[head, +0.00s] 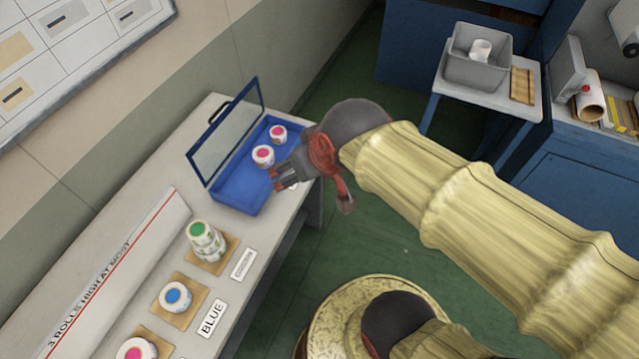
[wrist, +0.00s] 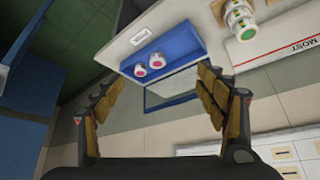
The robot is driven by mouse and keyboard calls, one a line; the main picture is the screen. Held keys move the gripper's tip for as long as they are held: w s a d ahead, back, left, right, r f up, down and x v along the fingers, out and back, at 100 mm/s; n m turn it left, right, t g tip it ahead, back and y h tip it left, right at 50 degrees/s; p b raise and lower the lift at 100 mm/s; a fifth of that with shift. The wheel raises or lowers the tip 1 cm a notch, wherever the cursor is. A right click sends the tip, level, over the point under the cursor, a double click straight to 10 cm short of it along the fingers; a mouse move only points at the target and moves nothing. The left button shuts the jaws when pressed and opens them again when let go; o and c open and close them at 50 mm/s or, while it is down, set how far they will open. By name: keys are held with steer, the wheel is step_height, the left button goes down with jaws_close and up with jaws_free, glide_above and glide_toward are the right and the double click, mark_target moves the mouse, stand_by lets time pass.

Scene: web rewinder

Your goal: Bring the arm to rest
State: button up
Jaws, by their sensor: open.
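My gripper (head: 283,176) hangs at the end of my sleeved arm, near the right end of the long table. In the head view it is close to the front edge of the blue box. In the wrist view my gripper (wrist: 158,100) has its two fingers spread wide with nothing between them. The blue box (head: 238,190) has its clear lid (head: 226,133) standing open. Two white rolls with pink centres (head: 263,156) are in the box; the box (wrist: 190,45) and both rolls (wrist: 156,61) also show between the fingers in the wrist view.
On the long table (head: 128,225) stand a green-centred stack (head: 206,240), a blue-centred roll (head: 176,297) and a pink-centred roll (head: 137,349) on pads. A grey bin (head: 477,68) with a white roll sits on a side table at the back right. Green floor (head: 400,240) is open below my arm.

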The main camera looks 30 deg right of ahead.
steer(key=s+r+g, duration=0.1)
steer(key=s, duration=0.5)
steer(key=shift+s+r, duration=0.15)
